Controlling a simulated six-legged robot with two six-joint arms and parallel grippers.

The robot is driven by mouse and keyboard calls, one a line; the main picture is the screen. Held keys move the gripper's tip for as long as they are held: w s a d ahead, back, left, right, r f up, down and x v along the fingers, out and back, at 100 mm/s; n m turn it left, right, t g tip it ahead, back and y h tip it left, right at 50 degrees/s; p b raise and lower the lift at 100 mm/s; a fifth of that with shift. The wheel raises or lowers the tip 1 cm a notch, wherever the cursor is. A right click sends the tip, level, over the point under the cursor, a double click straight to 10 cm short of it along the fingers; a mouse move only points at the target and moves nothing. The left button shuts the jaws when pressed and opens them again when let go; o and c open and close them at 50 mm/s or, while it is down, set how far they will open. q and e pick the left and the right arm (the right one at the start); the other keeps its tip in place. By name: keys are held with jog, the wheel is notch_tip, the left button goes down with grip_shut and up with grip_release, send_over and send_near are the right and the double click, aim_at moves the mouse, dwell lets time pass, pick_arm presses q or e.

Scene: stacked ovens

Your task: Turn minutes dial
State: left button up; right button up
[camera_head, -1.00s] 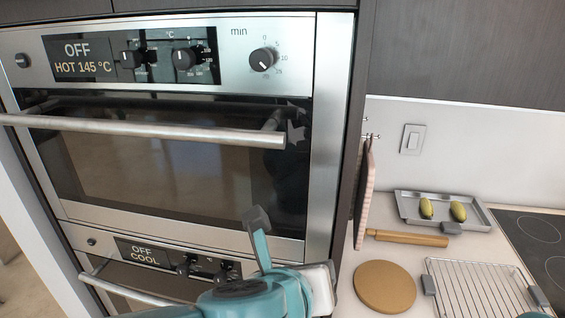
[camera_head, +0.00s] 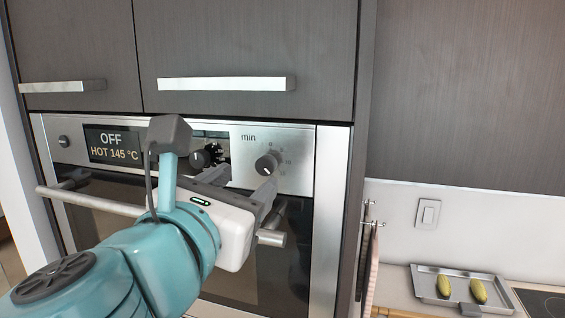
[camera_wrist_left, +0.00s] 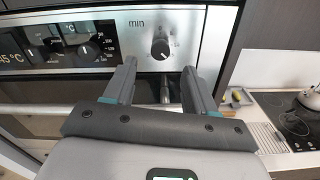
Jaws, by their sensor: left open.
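The minutes dial (camera_head: 267,163) is a dark round knob under the "min" label on the upper oven's steel control panel (camera_head: 300,150). In the left wrist view the dial (camera_wrist_left: 160,48) sits just beyond the fingertips, roughly between them, with its white mark pointing down. My left gripper (camera_head: 240,187) is open and empty, in front of the panel and a little below and left of the dial. Its two fingers (camera_wrist_left: 160,75) point toward the panel and appear apart from the dial. My right gripper is not in view.
The oven's handle bar (camera_head: 90,202) runs below the panel, partly behind my left gripper. Two more knobs (camera_head: 207,156) and a display (camera_head: 110,144) are left of the dial. Cupboards (camera_head: 240,50) are above. A tray (camera_head: 460,288) with two yellow-green items lies at the right.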

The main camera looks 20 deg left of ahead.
aim_at(264, 167)
pick_arm(q)
jog(key=w, duration=0.5)
jog(key=shift+w+p, duration=0.3)
jog(key=shift+p, duration=0.05)
jog(key=shift+w+d, duration=0.15)
jog(key=shift+w, duration=0.15)
grip_shut()
